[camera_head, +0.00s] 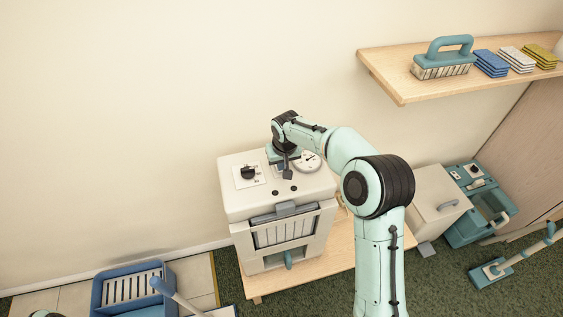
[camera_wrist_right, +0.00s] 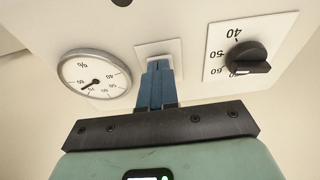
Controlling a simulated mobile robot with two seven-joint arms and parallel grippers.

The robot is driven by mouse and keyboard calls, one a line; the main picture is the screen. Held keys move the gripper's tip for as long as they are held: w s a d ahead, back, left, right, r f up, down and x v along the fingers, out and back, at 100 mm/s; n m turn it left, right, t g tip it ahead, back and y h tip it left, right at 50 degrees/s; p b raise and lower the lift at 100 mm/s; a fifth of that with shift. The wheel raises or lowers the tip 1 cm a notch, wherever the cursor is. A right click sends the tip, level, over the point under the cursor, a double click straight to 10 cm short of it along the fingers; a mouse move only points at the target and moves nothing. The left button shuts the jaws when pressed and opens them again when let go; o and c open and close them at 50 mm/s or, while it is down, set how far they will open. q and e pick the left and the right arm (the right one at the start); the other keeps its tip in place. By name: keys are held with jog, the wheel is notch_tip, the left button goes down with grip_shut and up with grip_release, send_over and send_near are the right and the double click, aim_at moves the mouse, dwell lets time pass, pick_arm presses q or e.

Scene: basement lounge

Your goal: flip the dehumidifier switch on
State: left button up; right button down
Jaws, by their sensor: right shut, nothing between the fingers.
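The dehumidifier (camera_head: 238,205) is a cream box with a grille front, standing on a low wooden bench. Its top panel carries a black knob (camera_head: 248,172) with a number scale and a round gauge (camera_head: 308,161). In the right wrist view the switch plate (camera_wrist_right: 150,50) sits between the gauge (camera_wrist_right: 95,75) and the knob (camera_wrist_right: 247,57). My right gripper (camera_wrist_right: 158,66) is shut and empty, its blue fingertips at the switch plate. They hide most of the switch, so I cannot tell its position or whether they touch it.
A wooden shelf (camera_head: 400,88) at the upper right holds a brush (camera_head: 443,62) and several sponges. A cream bin (camera_head: 430,195) and a teal machine (camera_head: 470,228) stand right of the bench (camera_head: 325,262). A blue tray (camera_head: 105,290) lies at lower left.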

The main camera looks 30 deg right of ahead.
jog(key=shift+s+f+b, duration=0.2)
jog(key=shift+f+b, duration=0.25)
jog(key=shift+f, duration=0.15)
jog(key=shift+s+r, duration=0.15)
jog(key=shift+r, duration=0.2)
jog(key=shift+w+p, duration=0.25)
jog(key=shift+p, duration=0.1)
jog(key=shift+w+r+p, duration=0.25)
jog(key=shift+w+p, duration=0.05)
jog(key=shift+p, duration=0.15)
pick_arm(q)
jog(key=shift+w+r, duration=0.3)
jog(key=shift+r, duration=0.25)
pick_arm(e)
jog(key=shift+w+d, duration=0.15)
jog(key=shift+w, duration=0.25)
jog(key=shift+s, duration=0.1)
